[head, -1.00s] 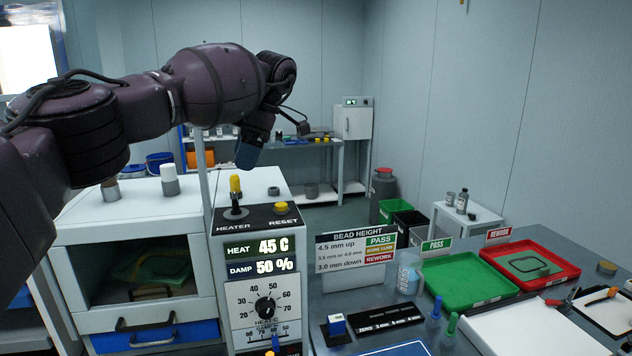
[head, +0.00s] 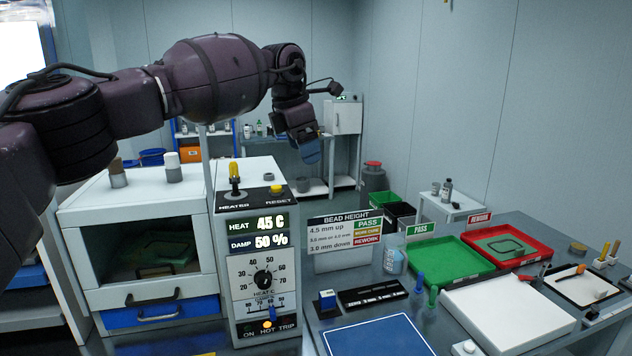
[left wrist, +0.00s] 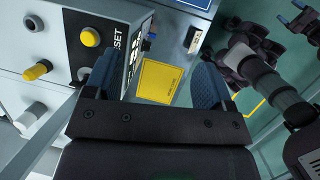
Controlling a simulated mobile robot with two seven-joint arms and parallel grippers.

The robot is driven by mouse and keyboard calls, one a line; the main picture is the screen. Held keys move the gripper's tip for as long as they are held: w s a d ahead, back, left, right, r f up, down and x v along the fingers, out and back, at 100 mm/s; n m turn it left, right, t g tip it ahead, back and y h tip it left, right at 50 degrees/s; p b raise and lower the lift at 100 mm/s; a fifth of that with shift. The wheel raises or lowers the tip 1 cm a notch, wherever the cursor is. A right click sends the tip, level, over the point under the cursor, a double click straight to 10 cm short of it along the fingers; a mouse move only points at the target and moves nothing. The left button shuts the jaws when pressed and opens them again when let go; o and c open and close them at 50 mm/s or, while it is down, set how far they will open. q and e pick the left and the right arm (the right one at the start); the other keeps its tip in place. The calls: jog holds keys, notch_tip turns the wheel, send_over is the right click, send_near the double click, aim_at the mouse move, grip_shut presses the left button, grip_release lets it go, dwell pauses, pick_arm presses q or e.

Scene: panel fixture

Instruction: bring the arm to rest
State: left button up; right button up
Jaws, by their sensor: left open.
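My left arm comes in from the left across the top of the head view, and its gripper (head: 310,150) hangs in the air behind and to the right of the heater panel (head: 263,275). In the left wrist view my left gripper (left wrist: 155,85) has its two blue fingers wide apart, with nothing between them. The yellow-tipped heater lever (head: 234,175) and yellow reset button (head: 276,190) stand on top of the panel, clear of the gripper. The panel reads 45 C and 50 %. My right gripper does not show in the head view.
A bead height sign (head: 345,240), a green tray (head: 450,262), a red tray (head: 510,245) and a white board (head: 508,312) stand on the bench to the right. A white oven cabinet (head: 140,205) stands left of the panel. The air right of the gripper is free.

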pick_arm(q)
jog(key=s+d+n+h, duration=0.4)
jog(key=s+d+h, duration=0.1)
jog(key=d+h, duration=0.35)
jog(key=s+d+n+h, duration=0.45)
jog(key=d+h, duration=0.35)
jog(key=d, duration=0.2)
jog(key=a+f+n+t+y+b, duration=0.1)
jog(key=a+f+n+t+y, duration=0.7)
jog(key=a+f+n+t, duration=1.45)
jog(key=s+a+f+n+g+y, duration=0.75)
jog(key=s+a+f+n, duration=0.2)
jog(key=f+n, duration=0.4)
jog(key=s+a+f+n+g+y, duration=0.1)
jog(key=s+a+f+g, duration=0.1)
jog(key=s+a+f, duration=0.2)
jog(key=s+a+f+n+g+y+b, duration=0.1)
jog(key=s+a+f+n+g, duration=0.1)
jog(key=s+f, duration=0.7)
jog(key=s+a+f+n+g+y, duration=0.1)
jog(key=s+a+f, duration=0.4)
jog(key=s, duration=0.5)
jog(key=shift+a+f+g+y, duration=0.3)
jog(key=shift+f+g+y, duration=0.1)
jog(key=shift+f, duration=0.25)
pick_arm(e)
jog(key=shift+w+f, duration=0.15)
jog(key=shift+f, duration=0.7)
